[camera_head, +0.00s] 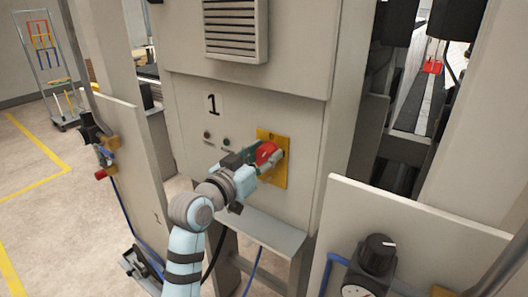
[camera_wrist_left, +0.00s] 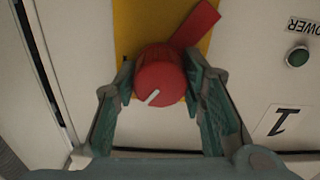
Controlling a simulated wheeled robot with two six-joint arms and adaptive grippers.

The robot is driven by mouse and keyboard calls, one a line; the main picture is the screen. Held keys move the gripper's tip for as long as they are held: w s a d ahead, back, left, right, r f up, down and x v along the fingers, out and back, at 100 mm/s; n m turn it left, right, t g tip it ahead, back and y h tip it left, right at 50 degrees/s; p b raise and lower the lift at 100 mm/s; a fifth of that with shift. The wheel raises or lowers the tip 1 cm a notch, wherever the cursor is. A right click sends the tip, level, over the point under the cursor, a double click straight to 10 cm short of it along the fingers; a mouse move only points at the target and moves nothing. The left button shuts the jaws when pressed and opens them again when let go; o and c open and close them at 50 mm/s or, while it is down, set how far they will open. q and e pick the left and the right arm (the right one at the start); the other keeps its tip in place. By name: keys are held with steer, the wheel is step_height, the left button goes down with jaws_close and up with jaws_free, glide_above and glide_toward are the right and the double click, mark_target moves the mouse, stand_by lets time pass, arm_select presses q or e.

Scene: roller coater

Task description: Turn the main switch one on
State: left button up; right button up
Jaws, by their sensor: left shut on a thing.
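The main switch one is a red rotary knob (camera_head: 267,153) on a yellow plate (camera_head: 282,177), set in a beige cabinet panel below a label with the number 1 (camera_head: 212,104). In the left wrist view the red knob (camera_wrist_left: 158,82) has a white mark on its face, and a red handle (camera_wrist_left: 196,24) sticks out to the upper right. My left gripper (camera_head: 258,160) is shut on the red knob, with one finger on each side in the left wrist view (camera_wrist_left: 160,85). In the head view the gripper hides part of the knob. My right gripper is not in view.
A grey ledge (camera_head: 262,232) juts out below. A black knob (camera_head: 377,254) is on the right front panel. A rack (camera_head: 45,60) stands at the far left by open floor.

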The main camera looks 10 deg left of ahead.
arm_select(q)
steer(key=m, duration=0.5)
steer(key=shift+m, duration=0.3)
steer(key=m, duration=0.5)
steer(key=shift+m+b, duration=0.3)
steer(key=shift+b, duration=0.1)
steer(key=o, duration=1.1)
steer(key=shift+d, duration=0.1)
steer(key=shift+o, duration=0.2)
steer(key=shift+s, duration=0.15)
steer(key=v, duration=1.2)
steer(key=shift+f, duration=0.15)
